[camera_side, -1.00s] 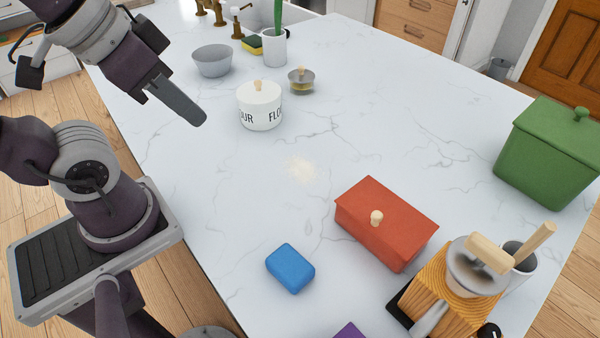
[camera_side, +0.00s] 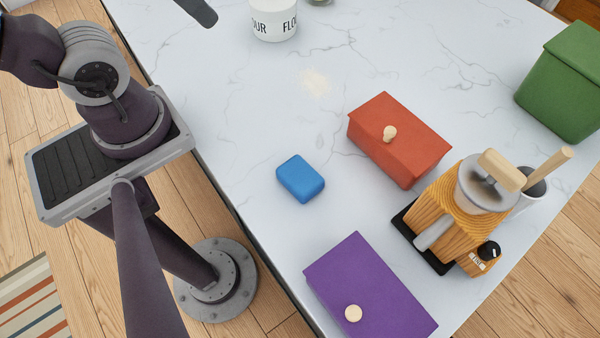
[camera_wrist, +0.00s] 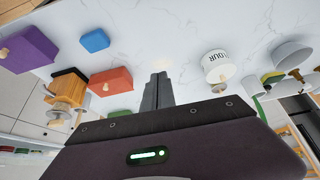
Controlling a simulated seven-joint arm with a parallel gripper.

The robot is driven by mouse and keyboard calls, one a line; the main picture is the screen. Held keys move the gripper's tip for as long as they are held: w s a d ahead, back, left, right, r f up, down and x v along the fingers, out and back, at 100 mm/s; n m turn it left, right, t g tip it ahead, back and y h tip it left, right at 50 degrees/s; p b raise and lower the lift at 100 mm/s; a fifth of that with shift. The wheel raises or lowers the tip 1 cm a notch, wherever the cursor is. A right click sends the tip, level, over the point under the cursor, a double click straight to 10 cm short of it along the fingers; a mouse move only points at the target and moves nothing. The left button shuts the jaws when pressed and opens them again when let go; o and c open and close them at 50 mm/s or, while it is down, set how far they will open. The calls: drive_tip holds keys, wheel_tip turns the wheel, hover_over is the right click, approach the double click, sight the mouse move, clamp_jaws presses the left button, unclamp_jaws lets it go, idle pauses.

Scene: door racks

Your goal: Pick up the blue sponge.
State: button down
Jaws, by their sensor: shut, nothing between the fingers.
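The blue sponge (camera_side: 300,179) lies flat on the white marble counter in the side view, with open counter around it. It also shows in the wrist view (camera_wrist: 95,41), at the upper left. My gripper (camera_wrist: 159,76) is in the middle of the wrist view, its fingers together and empty, well apart from the sponge. In the side view only the tip of my gripper (camera_side: 203,12) shows at the top edge, above the counter and far from the sponge. The rest of it is cut off.
A red lidded box (camera_side: 405,145) stands right of the sponge, and a purple lidded box (camera_side: 370,285) stands below it. A wooden grinder-like appliance (camera_side: 465,205), a green box (camera_side: 565,85) and a flour canister (camera_side: 273,18) stand farther off.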

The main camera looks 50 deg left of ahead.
drive_tip(key=c, duration=0.6)
unclamp_jaws()
drive_tip(key=shift+c, duration=0.2)
drive_tip(key=m+g+h, duration=0.2)
drive_tip(key=m+g, duration=0.4)
drive_tip(key=m, duration=1.1)
hover_over(300, 173)
drive_tip(key=f, duration=1.4)
drive_tip(key=shift+s+a+f, duration=0.2)
drive_tip(key=shift+a+f, duration=0.05)
drive_tip(key=shift+t, duration=0.3)
drive_tip(key=f, duration=0.5)
drive_tip(key=shift+w+d+f, duration=0.15)
drive_tip(key=shift+d+f, duration=0.05)
drive_tip(key=shift+f, duration=0.1)
